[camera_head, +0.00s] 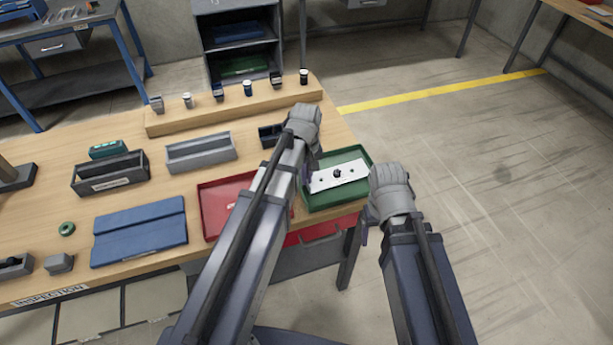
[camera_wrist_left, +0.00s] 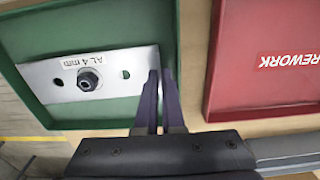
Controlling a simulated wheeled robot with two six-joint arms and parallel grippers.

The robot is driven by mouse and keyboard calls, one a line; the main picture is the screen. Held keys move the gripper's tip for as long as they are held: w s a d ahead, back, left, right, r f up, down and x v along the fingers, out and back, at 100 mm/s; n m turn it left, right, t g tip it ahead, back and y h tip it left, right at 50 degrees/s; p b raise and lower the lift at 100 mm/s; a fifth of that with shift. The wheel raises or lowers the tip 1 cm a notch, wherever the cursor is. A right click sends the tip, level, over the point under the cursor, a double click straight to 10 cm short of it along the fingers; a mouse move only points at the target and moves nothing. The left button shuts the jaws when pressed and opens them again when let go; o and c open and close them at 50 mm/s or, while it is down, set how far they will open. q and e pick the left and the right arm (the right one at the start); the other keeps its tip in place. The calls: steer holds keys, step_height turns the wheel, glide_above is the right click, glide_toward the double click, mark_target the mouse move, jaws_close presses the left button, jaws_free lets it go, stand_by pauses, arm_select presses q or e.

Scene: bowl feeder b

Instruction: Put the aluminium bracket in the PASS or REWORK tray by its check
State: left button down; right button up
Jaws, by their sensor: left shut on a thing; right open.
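The aluminium bracket (camera_head: 350,172) is a flat, light plate with a dark bolt in its middle and a hole on each side. In the left wrist view the bracket (camera_wrist_left: 112,89) reads "AL 4 mm". It is inside the green tray (camera_head: 330,203), flat or nearly flat; I cannot tell whether it rests on the floor. My left gripper (camera_head: 307,177) is shut on the bracket's end nearest the red tray; its fingers (camera_wrist_left: 158,88) show there. The red tray (camera_head: 208,205) is marked REWORK in the wrist view. My right gripper (camera_head: 364,232) is open, right of the green tray.
A blue mat (camera_head: 140,231), grey bin (camera_head: 200,152) and dark bin (camera_head: 110,174) stand on the bench to the left. A wooden ledge (camera_head: 232,104) with several small parts runs along the back. The floor right of the bench is clear.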

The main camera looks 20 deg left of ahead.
arm_select(q)
steer(key=shift+f, duration=0.1)
steer(key=c, duration=1.1)
jaws_free()
steer(key=shift+o, duration=0.2)
step_height(320, 180, up, 13)
steer(key=p, duration=1.3)
steer(key=s+d+m+y, duration=0.1)
steer(key=s+d+m, duration=0.9)
steer(key=s, duration=0.4)
steer(key=shift+d+m, duration=0.25)
steer(key=shift+m, duration=0.05)
steer(key=shift+s, duration=0.1)
step_height(320, 180, down, 6)
steer(key=b, duration=0.6)
